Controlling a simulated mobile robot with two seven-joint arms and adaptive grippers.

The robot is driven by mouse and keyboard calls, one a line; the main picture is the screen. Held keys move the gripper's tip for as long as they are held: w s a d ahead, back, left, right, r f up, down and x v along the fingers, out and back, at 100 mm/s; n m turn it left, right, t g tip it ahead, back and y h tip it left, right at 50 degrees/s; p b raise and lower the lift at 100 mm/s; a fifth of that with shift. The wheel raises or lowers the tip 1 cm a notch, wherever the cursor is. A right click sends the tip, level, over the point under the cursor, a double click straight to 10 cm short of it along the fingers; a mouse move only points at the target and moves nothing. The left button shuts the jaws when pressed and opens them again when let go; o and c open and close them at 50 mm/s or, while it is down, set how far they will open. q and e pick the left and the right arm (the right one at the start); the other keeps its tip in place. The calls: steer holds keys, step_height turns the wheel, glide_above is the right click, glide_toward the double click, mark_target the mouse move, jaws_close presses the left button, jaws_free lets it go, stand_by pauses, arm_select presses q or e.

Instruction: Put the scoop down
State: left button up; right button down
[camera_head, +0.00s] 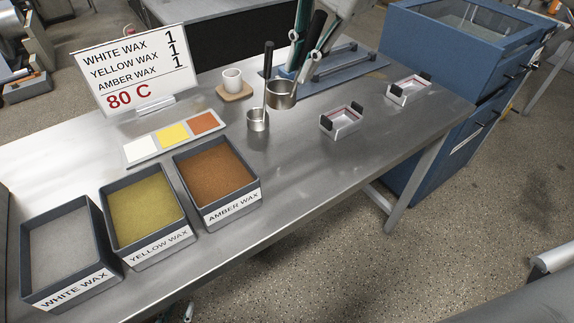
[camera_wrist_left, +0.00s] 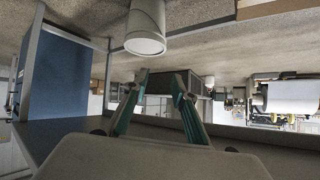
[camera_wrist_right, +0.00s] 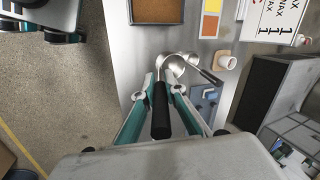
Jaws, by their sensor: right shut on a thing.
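My right gripper (camera_head: 298,68) is shut on the black handle of a metal scoop. The held scoop's cup (camera_head: 281,93) hangs over the table near its back edge; I cannot tell whether it touches the top. In the right wrist view the handle (camera_wrist_right: 160,112) lies between the fingers and the cup (camera_wrist_right: 173,67) points away. A second, smaller metal scoop (camera_head: 257,120) stands just left of the held one, its black handle upright; it also shows in the right wrist view (camera_wrist_right: 196,62). My left gripper (camera_wrist_left: 160,82) is open and empty, away from the scoops.
Trays of white (camera_head: 65,240), yellow (camera_head: 145,208) and amber wax (camera_head: 216,174) stand at the front left. A white cup (camera_head: 232,79) on a wooden coaster, a colour card (camera_head: 172,135) and a sign (camera_head: 135,68) are behind. Two small holders (camera_head: 341,122) (camera_head: 408,89) sit right. Bare metal lies between.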

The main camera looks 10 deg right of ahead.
step_height(320, 180, down, 20)
steer(key=b, duration=0.2)
steer(key=shift+r, duration=0.25)
steer(key=c, duration=2.1)
jaws_free()
